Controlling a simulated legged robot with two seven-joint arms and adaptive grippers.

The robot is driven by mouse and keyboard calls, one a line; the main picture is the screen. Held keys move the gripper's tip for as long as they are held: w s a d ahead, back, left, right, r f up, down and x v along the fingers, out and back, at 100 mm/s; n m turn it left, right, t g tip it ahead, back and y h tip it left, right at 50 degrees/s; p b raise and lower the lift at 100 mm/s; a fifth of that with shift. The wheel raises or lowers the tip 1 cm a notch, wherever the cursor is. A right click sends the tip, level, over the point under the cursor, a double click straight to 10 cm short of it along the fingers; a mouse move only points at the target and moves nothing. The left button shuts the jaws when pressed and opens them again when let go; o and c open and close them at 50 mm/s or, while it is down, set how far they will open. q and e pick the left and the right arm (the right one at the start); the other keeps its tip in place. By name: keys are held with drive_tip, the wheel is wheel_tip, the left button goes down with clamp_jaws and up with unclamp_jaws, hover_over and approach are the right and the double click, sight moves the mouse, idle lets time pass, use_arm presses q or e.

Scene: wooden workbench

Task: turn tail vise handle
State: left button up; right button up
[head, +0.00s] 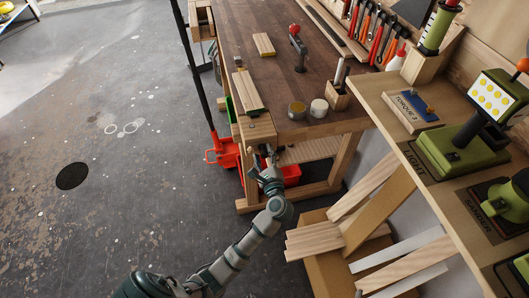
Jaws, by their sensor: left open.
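The tail vise (257,131) is a wooden block at the near left corner of the workbench. Its handle is too small, or too much covered by my gripper, to make out clearly. My left gripper (264,159) is just below the vise's near face, at the end of my grey-green arm coming up from the bottom. It is open. I cannot tell whether its fingers touch the handle or stand around it. My right gripper is not in view.
The workbench (265,75) carries two tins (297,110), a wooden block (264,45) and a rack of tools at the back. A red bin (291,175) is under it. Planks (325,240) stand at lower right, beside a shelf (385,110) with green machines.

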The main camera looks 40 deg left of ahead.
use_arm(q)
drive_tip(key=shift+w+a+f, duration=0.15)
drive_tip(key=shift+w+a, duration=0.2)
drive_tip(key=shift+a, duration=0.4)
drive_tip(key=shift+d+r, duration=0.2)
drive_tip(key=shift+d, duration=0.25)
drive_tip(key=shift+d+r, duration=0.1)
drive_tip(key=shift+d, duration=0.15)
drive_tip(key=c, duration=0.8)
clamp_jaws()
drive_tip(key=shift+a, duration=0.35)
